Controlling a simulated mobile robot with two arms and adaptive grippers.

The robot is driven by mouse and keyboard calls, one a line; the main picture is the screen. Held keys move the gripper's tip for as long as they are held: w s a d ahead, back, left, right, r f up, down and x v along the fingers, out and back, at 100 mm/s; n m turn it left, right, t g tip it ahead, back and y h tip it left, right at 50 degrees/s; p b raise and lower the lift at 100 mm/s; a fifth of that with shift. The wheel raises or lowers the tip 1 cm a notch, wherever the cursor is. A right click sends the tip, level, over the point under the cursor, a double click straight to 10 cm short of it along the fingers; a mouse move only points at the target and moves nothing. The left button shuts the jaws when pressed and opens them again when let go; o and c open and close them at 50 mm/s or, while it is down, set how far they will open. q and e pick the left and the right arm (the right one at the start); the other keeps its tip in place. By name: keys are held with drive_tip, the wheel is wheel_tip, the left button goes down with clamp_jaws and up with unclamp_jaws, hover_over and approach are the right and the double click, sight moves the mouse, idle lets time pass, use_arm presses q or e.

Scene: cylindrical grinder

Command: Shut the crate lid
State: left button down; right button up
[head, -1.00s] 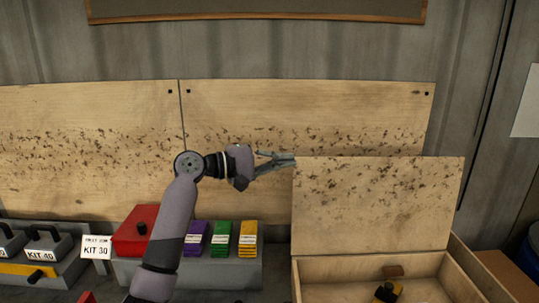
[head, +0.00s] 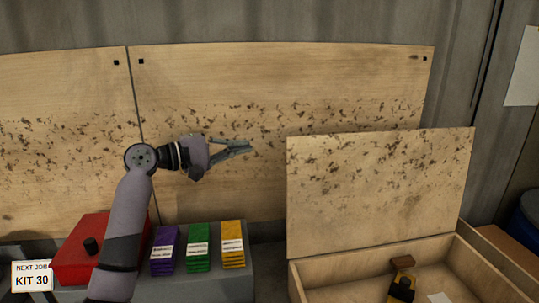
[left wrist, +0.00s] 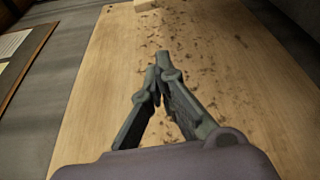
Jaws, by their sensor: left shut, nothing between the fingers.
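The wooden crate (head: 345,291) stands at the lower right in the head view. Its lid (head: 380,185) stands up at the back, wide open, its inner face toward me. In the left wrist view the shut fingers (left wrist: 158,75) show against a speckled wooden surface. My right gripper is not in view.
A red box (head: 85,250) with a black knob stands at the lower left. Purple (head: 164,249), green (head: 198,247) and yellow (head: 233,244) packs sit on a grey holder beside it. A speckled wooden board (head: 290,95) covers the wall behind.

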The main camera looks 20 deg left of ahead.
use_arm(q)
drive_tip(key=w+d+f+p, duration=0.1)
drive_tip(key=w+d+p, duration=0.4)
drive_tip(key=d, duration=0.2)
drive_tip(key=shift+w+d, duration=0.15)
drive_tip(key=shift+d, duration=0.05)
idle(0.4)
